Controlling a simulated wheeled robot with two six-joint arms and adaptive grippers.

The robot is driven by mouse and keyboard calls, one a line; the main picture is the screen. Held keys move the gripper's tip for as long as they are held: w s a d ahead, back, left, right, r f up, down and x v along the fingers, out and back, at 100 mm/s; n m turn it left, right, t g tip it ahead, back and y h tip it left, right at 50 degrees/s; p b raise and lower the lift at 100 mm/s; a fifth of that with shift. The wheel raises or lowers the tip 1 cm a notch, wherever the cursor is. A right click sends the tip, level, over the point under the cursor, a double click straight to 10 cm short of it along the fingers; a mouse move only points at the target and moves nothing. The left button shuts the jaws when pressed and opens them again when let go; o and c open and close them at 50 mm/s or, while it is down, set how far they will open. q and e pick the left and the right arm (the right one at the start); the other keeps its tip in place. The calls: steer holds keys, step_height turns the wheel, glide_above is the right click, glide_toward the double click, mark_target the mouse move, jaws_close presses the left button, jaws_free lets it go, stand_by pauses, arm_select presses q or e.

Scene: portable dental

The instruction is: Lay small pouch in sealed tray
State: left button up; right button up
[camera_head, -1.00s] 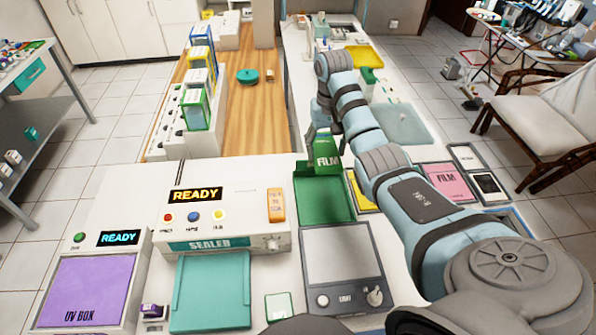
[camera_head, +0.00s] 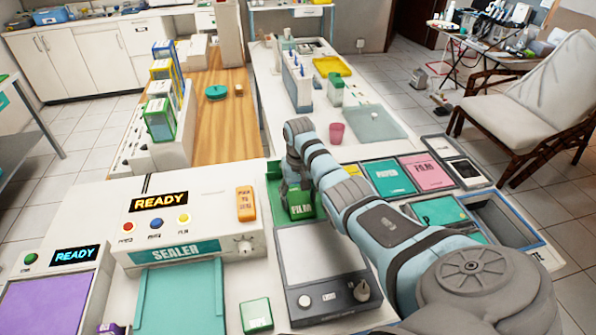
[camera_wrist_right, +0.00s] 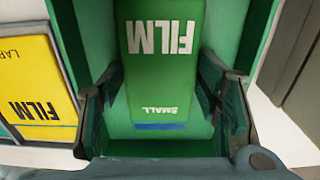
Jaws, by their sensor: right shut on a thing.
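The small pouch (camera_head: 301,211) is green with "FILM" on it; in the right wrist view the pouch (camera_wrist_right: 160,70) also reads "SMALL". My right gripper (camera_head: 298,190) is shut on it, with one finger on each side in the right wrist view. No readable label marks a sealed tray. My left gripper is out of view.
The sealer (camera_head: 190,222) shows "READY", with a teal plate (camera_head: 180,300) in front. A grey-topped unit with knobs (camera_head: 320,255) is right of it. A yellow film pouch (camera_wrist_right: 35,85) lies beside the green tray. My right arm covers part of the bench.

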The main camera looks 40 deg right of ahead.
mark_target(297, 199)
steer(key=shift+w+f, duration=0.15)
steer(key=o, duration=1.3)
steer(key=shift+w, duration=0.1)
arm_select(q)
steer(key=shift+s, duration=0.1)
arm_select(e)
steer(key=shift+r, duration=0.35)
arm_select(q)
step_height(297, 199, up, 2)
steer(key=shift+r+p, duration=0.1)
steer(key=shift+p, duration=1)
arm_select(e)
step_height(297, 199, up, 12)
steer(key=shift+f, duration=0.15)
steer(key=shift+a, duration=0.1)
